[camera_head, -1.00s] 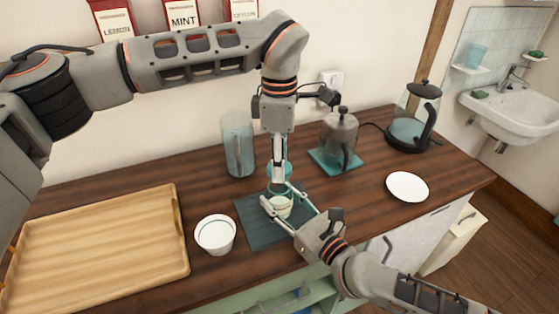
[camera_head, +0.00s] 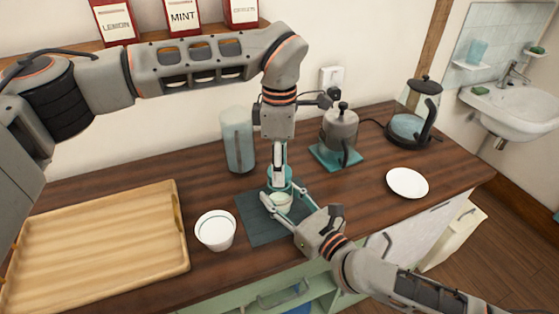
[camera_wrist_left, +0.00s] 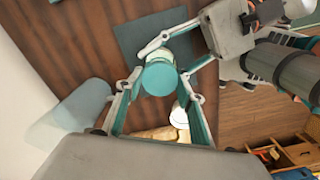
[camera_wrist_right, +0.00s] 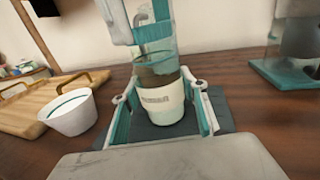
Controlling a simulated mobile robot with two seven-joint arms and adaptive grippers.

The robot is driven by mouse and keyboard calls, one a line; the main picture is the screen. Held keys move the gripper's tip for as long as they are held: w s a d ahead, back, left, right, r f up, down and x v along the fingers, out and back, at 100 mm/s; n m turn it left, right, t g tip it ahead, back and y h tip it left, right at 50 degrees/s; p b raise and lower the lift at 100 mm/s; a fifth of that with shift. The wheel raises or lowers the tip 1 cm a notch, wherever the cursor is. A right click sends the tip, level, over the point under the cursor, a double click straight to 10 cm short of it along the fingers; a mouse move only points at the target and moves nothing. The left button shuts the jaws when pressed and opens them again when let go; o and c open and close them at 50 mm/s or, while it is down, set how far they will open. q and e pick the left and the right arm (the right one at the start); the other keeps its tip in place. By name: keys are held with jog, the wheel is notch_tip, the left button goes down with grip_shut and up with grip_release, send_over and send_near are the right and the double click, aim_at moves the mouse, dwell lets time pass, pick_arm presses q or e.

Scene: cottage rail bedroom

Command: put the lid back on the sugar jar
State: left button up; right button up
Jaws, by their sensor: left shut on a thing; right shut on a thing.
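My left gripper (camera_head: 279,168) points straight down from above and is shut on the teal lid (camera_wrist_left: 160,78).
A white bowl (camera_head: 216,231) stands just left of the mat, beside a wooden tray (camera_head: 95,245). A tall teal-grey pitcher (camera_head: 238,142) stands behind.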

pick_arm(q)
jog(key=shift+f, duration=0.6)
dwell(0.7)
jog(key=m, duration=0.5)
jog(key=shift+m, duration=0.4)
jog(key=m, duration=1)
jog(key=shift+m, duration=0.3)
jog(key=m, duration=0.6)
jog(key=o, duration=0.7)
jog(key=shift+c, duration=0.2)
